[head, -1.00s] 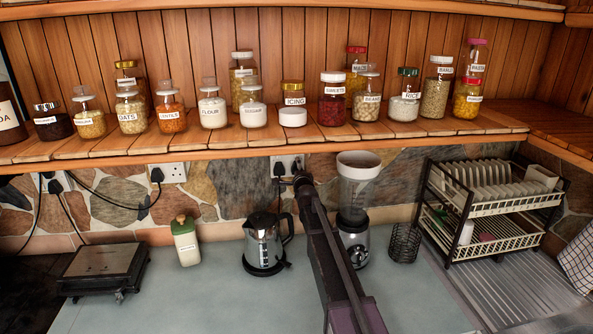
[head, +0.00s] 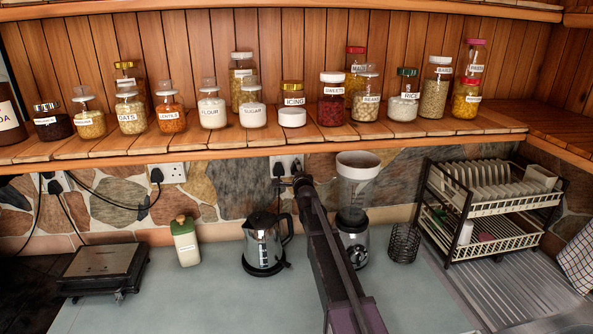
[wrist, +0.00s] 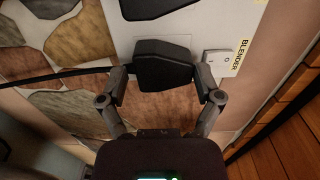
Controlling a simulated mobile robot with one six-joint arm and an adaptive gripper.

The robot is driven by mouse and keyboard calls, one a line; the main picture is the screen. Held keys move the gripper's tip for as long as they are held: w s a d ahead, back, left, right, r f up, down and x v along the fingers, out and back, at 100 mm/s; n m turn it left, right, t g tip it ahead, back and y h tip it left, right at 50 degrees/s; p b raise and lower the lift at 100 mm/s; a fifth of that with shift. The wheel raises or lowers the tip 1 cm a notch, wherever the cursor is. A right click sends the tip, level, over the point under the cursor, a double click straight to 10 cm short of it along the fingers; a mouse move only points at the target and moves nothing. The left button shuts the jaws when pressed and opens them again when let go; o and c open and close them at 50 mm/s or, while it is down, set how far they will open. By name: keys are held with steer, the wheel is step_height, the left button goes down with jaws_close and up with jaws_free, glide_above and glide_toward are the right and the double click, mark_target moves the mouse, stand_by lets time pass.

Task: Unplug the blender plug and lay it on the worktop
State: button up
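The blender plug (wrist: 163,66) is black and sits between the two fingers of my gripper (wrist: 162,84) in the wrist view. Both fingertips appear to press on its sides. A white switch beside it carries a yellow BLENDER label (wrist: 241,54). The plug is at the socket plate (wrist: 182,22); whether its pins are seated is hidden. In the head view my gripper (head: 301,180) is at the wall socket, and my arm hides the blender plug. The blender (head: 353,215) stands on the grey worktop (head: 205,295), partly behind my arm.
Another black plug (wrist: 155,7) sits close by in the same socket plate. A kettle (head: 265,242) stands left of my arm, and a wire basket (head: 404,243) right of the blender. The jar shelf (head: 210,152) overhangs the sockets. The front worktop is clear.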

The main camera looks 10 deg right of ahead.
steer(key=shift+w+d+r, duration=0.1)
steer(key=shift+w+r, duration=0.15)
steer(key=shift+w, duration=0.05)
steer(key=shift+c, duration=0.2)
steer(key=o, duration=1.1)
steer(key=shift+o, duration=0.2)
steer(key=shift+w+f, duration=0.15)
steer(key=shift+s, duration=0.2)
steer(key=s, duration=1.1)
steer(key=shift+s, duration=0.4)
steer(key=shift+f, duration=0.1)
